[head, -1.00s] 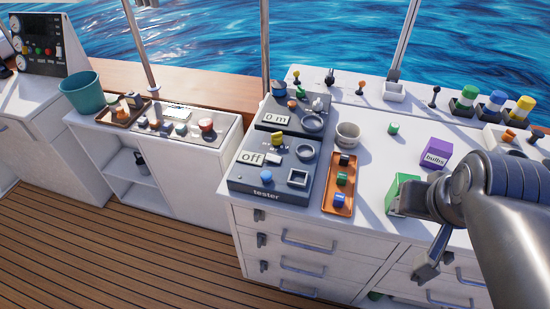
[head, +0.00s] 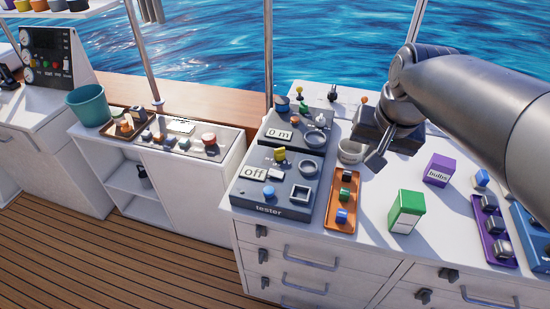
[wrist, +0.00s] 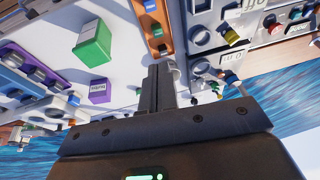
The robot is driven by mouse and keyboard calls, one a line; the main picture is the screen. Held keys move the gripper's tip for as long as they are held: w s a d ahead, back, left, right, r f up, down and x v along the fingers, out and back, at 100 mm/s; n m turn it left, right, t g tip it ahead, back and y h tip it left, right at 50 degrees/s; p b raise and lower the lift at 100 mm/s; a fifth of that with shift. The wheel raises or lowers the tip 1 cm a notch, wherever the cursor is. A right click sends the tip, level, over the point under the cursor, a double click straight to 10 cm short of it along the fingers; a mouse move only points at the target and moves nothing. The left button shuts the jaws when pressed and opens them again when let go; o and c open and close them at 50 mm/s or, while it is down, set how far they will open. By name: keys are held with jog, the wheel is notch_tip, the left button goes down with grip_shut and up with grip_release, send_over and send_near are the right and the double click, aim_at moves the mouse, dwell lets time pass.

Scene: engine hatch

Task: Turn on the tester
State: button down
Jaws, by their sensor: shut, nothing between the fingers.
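The tester (head: 268,209) is a dark grey box with a slanted top at the front left of the white counter. Its display (head: 255,173) reads "off". My gripper (head: 375,162) is shut and empty, raised above the counter to the right of the tester, near a white cup. It touches nothing that I can see. In the wrist view its closed fingers (wrist: 158,85) point up the picture.
A second dark box (head: 292,137) reading "0 m" stands behind the tester.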

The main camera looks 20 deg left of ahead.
jog(key=w+a+f+g, duration=0.1)
jog(key=w+a+g, duration=0.1)
jog(key=w+a, duration=0.55)
jog(key=g, duration=0.1)
send_over(271, 172)
jog(key=d, duration=0.2)
notch_tip(271, 172, down, 4)
jog(key=shift+w+d+y, duration=0.1)
jog(key=shift+d+y, duration=0.1)
jog(key=shift+y, duration=0.1)
jog(key=shift+f, duration=0.1)
jog(key=f, duration=0.4)
jog(key=a+f, duration=0.1)
jog(key=f, duration=0.4)
jog(key=a+f, duration=0.1)
jog(key=f, duration=0.3)
jog(key=shift+f, duration=0.4)
jog(key=shift+a+f+h, duration=0.25)
jog(key=shift+h, duration=0.15)
jog(key=shift+d, duration=0.2)
